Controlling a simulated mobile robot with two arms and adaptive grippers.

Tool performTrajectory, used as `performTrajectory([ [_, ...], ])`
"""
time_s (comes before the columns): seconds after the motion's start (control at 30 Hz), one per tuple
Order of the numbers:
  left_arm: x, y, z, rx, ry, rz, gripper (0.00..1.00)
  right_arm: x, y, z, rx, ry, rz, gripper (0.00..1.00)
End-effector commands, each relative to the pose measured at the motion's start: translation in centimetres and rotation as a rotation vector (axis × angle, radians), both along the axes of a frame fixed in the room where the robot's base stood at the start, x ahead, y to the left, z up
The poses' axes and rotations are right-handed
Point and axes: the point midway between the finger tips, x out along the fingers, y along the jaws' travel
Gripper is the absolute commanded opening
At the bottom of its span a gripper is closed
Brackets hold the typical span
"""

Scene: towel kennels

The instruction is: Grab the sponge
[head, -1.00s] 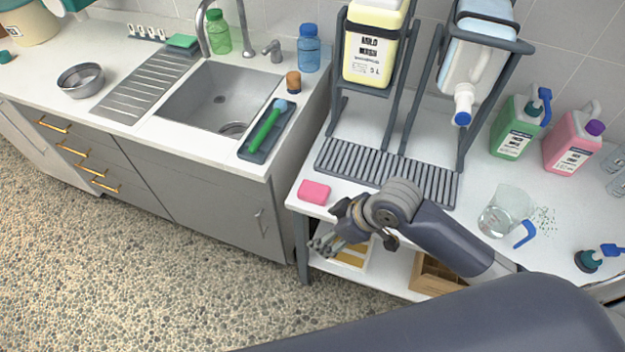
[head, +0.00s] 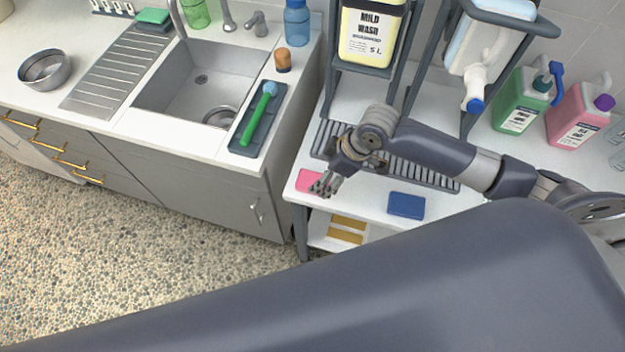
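A pink sponge-like block (head: 305,181) lies near the front left corner of the white side table (head: 455,204). My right gripper (head: 325,186) is over its right side, fingers pointing down and covering part of it. I cannot tell whether they touch it or how far apart they are. A blue sponge-like block (head: 406,205) lies farther right near the table's front edge. My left gripper is not in view.
Behind the gripper are a slatted drip tray (head: 330,139) and a rack holding a yellow jug (head: 370,38) and a white jug (head: 480,50). Green (head: 520,100) and pink (head: 580,115) jugs stand right. A dark tray with a green brush (head: 258,125) lies by the sink.

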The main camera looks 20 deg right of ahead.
Motion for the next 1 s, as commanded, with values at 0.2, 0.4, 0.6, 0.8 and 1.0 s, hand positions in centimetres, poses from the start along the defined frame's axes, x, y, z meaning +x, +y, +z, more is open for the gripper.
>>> performTrajectory([
  [0.2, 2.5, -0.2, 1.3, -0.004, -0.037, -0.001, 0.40, 0.1, 0.4, -2.4, 0.001, 0.004, -0.002, 0.72],
  [0.4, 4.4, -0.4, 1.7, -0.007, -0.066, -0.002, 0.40, 0.5, 1.0, -4.5, 0.001, 0.001, -0.001, 0.72],
  [0.6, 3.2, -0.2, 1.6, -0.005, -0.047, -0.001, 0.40, 0.6, 1.1, -5.0, -0.001, -0.001, 0.001, 0.72],
  [0.8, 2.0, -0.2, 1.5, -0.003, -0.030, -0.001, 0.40, 0.6, 1.1, -5.0, -0.001, 0.001, 0.000, 0.58],
  [1.0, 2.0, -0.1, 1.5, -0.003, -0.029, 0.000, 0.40, 0.6, 1.1, -5.0, -0.001, 0.001, 0.000, 0.39],
])
